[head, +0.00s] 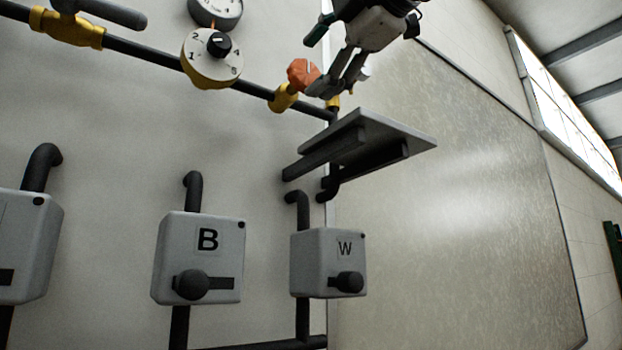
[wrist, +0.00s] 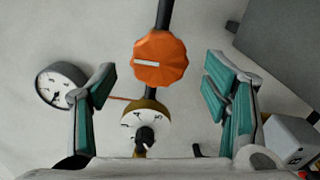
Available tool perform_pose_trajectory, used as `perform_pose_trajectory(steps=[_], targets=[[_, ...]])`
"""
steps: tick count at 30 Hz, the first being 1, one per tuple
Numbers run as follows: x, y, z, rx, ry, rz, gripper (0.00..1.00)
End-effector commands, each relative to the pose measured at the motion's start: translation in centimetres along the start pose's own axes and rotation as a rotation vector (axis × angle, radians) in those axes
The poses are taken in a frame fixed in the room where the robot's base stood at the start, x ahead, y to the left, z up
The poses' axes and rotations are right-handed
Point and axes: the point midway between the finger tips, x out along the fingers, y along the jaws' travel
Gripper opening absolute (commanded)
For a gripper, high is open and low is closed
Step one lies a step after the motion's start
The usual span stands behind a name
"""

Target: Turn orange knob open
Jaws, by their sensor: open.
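The orange knob (head: 302,73) sits on a yellow valve body (head: 284,98) on the dark pipe along the wall. In the wrist view the orange knob (wrist: 160,60) has scalloped edges and a white mark lying nearly level, tilted slightly. My gripper (head: 338,86) is just right of the knob in the head view, overlapping its right edge. In the wrist view my gripper (wrist: 158,80) has its teal-padded fingers wide apart, one on each side of the knob, with clear gaps. It is open and holds nothing.
A numbered yellow-rimmed dial (head: 212,58) and a round gauge (head: 216,10) are left of the knob. A grey shelf (head: 385,137) juts out below my gripper. Grey boxes marked B (head: 207,240) and W (head: 345,246) are lower on the wall.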

Motion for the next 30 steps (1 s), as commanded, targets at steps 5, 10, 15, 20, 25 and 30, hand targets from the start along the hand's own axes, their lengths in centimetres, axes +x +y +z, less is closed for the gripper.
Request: perform_pose_trajectory(steps=[5,10,15,20,25,30], targets=[[-4.0,0.1,-0.1,0.000,0.000,0.001,0.69],[-6.9,0.0,-0.1,-0.001,0.002,0.001,0.69],[-8.4,0.0,0.0,0.000,0.001,-0.001,0.69],[-8.7,-0.1,0.0,0.000,0.001,-0.002,0.69],[-8.7,-0.1,0.0,0.000,0.001,-0.002,0.69],[-8.7,-0.1,0.0,0.000,0.001,-0.002,0.69]])
